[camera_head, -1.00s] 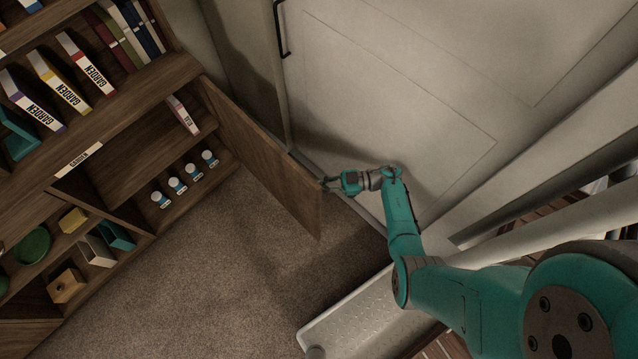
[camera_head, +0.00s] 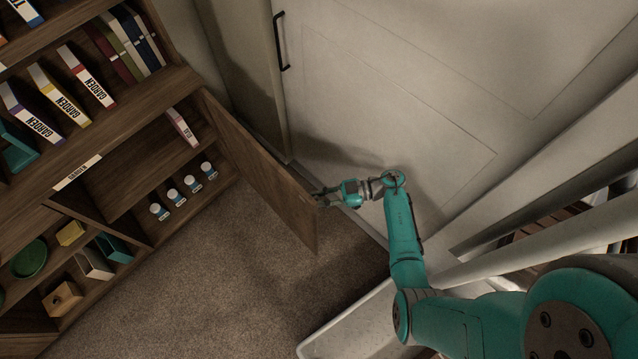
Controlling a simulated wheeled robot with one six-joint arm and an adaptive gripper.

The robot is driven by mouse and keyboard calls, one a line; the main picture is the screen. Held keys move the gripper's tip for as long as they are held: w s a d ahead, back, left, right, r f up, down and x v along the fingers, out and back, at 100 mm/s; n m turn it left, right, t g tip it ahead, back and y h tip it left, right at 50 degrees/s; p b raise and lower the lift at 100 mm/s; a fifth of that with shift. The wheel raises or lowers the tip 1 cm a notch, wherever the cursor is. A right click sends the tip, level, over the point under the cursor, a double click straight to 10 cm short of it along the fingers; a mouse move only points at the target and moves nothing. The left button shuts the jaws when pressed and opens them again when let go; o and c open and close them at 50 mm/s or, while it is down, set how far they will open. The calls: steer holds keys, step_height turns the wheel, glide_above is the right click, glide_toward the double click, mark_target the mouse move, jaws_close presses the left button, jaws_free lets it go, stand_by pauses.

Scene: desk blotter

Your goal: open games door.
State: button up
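A brown wooden cabinet door (camera_head: 262,172) stands swung wide open from the right side of the shelf unit, its free edge out over the carpet. I cannot read a games label on it. The compartment behind it shows several white-and-blue jars and a leaning white book (camera_head: 182,127). My gripper (camera_head: 319,196) is at the free edge of the door, on the side facing the white wall door. Its fingers are small and partly hidden by the door edge, so I cannot tell whether they are open or shut, or touching.
The shelf unit (camera_head: 120,110) carries a "GARDEN" label and books of the same name. A white door (camera_head: 400,110) with a black handle (camera_head: 281,42) stands close behind my gripper. Carpet (camera_head: 215,265) below the cabinet door is clear.

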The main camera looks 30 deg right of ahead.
step_height(320, 180, up, 8)
steer(key=y, duration=0.1)
steer(key=shift+w+d+t, duration=0.4)
steer(key=shift+w, duration=0.05)
steer(key=shift+f, duration=0.2)
